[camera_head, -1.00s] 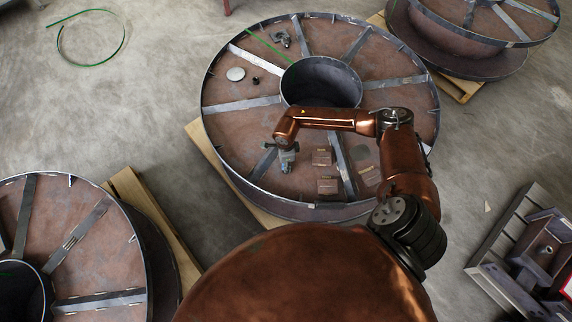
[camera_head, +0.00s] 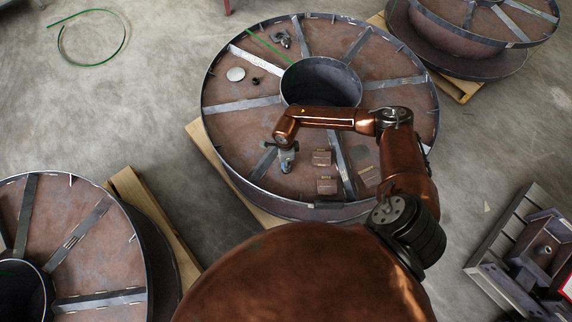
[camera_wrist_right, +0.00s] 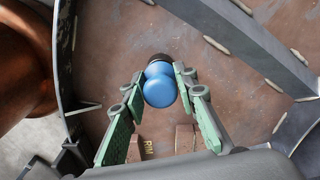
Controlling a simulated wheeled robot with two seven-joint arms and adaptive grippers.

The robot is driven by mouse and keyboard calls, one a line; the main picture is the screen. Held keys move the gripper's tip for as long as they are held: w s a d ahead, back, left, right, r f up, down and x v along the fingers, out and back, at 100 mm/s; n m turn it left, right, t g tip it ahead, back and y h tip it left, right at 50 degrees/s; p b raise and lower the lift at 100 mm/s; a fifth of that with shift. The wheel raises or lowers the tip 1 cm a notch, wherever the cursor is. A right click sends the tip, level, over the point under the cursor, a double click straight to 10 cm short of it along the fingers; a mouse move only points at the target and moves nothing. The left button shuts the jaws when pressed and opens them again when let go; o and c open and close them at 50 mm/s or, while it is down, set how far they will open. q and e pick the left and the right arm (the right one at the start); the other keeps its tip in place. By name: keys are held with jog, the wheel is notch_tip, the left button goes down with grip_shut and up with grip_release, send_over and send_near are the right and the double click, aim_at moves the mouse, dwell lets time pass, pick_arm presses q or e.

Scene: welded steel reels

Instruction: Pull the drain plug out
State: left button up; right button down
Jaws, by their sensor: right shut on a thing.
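In the right wrist view, a blue rounded knob (camera_wrist_right: 159,90) with a dark part beyond it sits between the fingertips of my right gripper (camera_wrist_right: 160,74). It looks like the drain plug. The fingers are shut on it from both sides. In the head view my right gripper (camera_head: 287,161) is over the near left part of the middle reel (camera_head: 211,130), beside a flat spoke. The plug cannot be made out there. Whether it is still seated or free cannot be told. My left gripper is not in view.
Small brown blocks (camera_head: 326,186) lie on the reel right of my gripper. A white disc (camera_head: 236,74), a small black piece (camera_head: 256,81) and a grey metal part (camera_head: 281,40) lie farther back. The reel has a raised rim, spokes and a central drum (camera_head: 320,84). Other reels stand around.

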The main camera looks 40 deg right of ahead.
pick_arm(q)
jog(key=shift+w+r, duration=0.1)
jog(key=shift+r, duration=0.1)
pick_arm(e)
jog(key=shift+r, duration=0.35)
pick_arm(q)
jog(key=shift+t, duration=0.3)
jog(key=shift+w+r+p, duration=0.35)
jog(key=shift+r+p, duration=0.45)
jog(key=shift+p, duration=0.1)
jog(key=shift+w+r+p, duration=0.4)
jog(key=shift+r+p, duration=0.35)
jog(key=shift+p, duration=0.1)
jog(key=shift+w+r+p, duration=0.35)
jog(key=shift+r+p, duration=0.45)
jog(key=shift+p, duration=0.1)
pick_arm(e)
jog(key=shift+r, duration=3.85)
